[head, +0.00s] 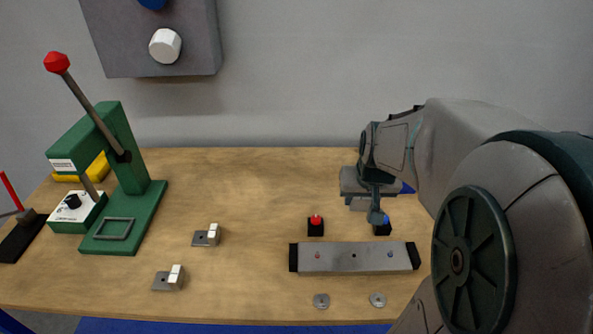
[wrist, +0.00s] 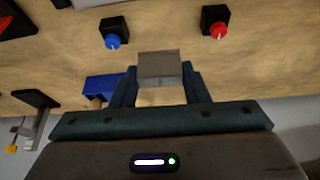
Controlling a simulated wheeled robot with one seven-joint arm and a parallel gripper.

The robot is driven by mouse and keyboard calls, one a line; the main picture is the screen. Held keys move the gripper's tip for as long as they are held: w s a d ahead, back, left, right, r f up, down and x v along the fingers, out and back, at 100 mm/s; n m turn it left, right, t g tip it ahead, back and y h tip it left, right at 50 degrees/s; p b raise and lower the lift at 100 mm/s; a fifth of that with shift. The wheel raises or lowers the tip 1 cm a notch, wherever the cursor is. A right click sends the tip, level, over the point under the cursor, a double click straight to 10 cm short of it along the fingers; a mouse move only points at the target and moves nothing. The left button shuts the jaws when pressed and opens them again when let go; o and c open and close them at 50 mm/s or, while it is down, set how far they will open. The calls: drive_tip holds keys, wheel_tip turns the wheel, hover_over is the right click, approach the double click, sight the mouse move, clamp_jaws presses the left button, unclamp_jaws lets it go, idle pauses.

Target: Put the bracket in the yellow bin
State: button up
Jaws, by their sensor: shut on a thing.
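My gripper (head: 373,208) is above the right part of the table, by the blue button. In the wrist view, my gripper (wrist: 160,76) has its two dark fingers on either side of a small grey angled piece, which looks like the bracket (wrist: 158,64). It is held between the fingertips. In the head view it is mostly hidden by the gripper. Two similar grey pieces with pale blocks, a rear one (head: 207,236) and a front one (head: 169,278), lie on the table. A yellow bin (head: 69,176) shows partly behind the green press at the far left.
The green lever press (head: 125,180) stands at left, its lever raised. A red button (head: 315,226), a blue button (head: 383,227) and a grey bar (head: 345,257) are near my gripper. A blue bin (head: 408,188) is partly hidden by my arm. The table's middle rear is clear.

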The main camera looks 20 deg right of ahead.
drive_tip(key=w+a+f, duration=0.1)
drive_tip(key=w+f, duration=0.1)
drive_tip(key=w, duration=0.2)
drive_tip(key=w+a+f, duration=0.2)
drive_tip(key=w, duration=0.2)
drive_tip(key=w+a+f+p, duration=0.1)
drive_tip(key=w+f, duration=0.1)
drive_tip(key=w, duration=0.2)
drive_tip(key=shift+a+f, duration=0.4)
drive_tip(key=shift+f, duration=2.05)
drive_tip(key=shift+f, duration=0.15)
drive_tip(key=o, duration=1.1)
drive_tip(key=shift+c, duration=0.2)
